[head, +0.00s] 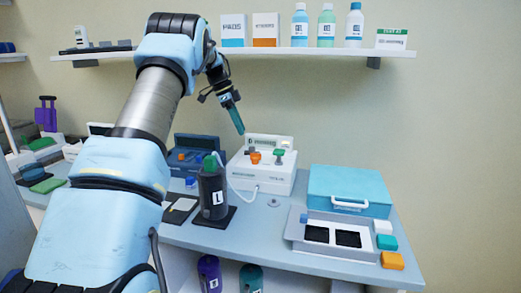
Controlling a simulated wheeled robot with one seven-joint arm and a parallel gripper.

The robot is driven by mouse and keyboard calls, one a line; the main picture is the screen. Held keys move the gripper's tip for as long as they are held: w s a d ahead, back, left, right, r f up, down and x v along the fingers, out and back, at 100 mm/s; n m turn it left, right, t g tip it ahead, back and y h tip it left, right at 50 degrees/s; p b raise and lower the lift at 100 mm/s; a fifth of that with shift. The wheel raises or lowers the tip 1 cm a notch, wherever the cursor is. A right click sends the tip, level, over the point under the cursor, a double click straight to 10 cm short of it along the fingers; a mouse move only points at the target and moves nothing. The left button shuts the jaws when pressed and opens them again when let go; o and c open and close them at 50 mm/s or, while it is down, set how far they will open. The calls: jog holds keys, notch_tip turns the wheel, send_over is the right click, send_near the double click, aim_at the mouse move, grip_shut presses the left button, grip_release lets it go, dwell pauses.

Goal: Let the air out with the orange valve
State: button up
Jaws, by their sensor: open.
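The orange valve (255,157) is a small knob on the front of a white machine (264,176) on the bench. A green knob (279,154) sits to its right on the same machine. My gripper (239,127) is in the air just above and to the left of the orange valve, apart from it, with its teal fingers pointing down. It is open and holds nothing; the fingers overlap in this view. A dark bottle (213,192) marked L, with a green top, stands in front of the machine, and a pale tube (236,187) runs between them.
A blue case (349,185) and a grey tray (298,237) with dark pads lie to the right. Green and orange blocks (392,261) sit at the bench edge. An open dark blue case (198,147) is behind the bottle. A shelf (290,55) with boxes and bottles hangs above.

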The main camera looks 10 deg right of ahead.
aim_at(256, 158)
jog(key=shift+m, duration=0.3)
jog(key=p+x, duration=0.1)
jog(key=x, duration=0.2)
jog(key=p+x, duration=0.1)
jog(key=x, duration=0.3)
jog(key=p+x, duration=0.1)
jog(key=x, duration=0.2)
jog(key=shift+d+f+p, duration=0.2)
jog(key=shift+d+p, duration=0.1)
jog(key=shift+d, duration=0.15)
grip_shut()
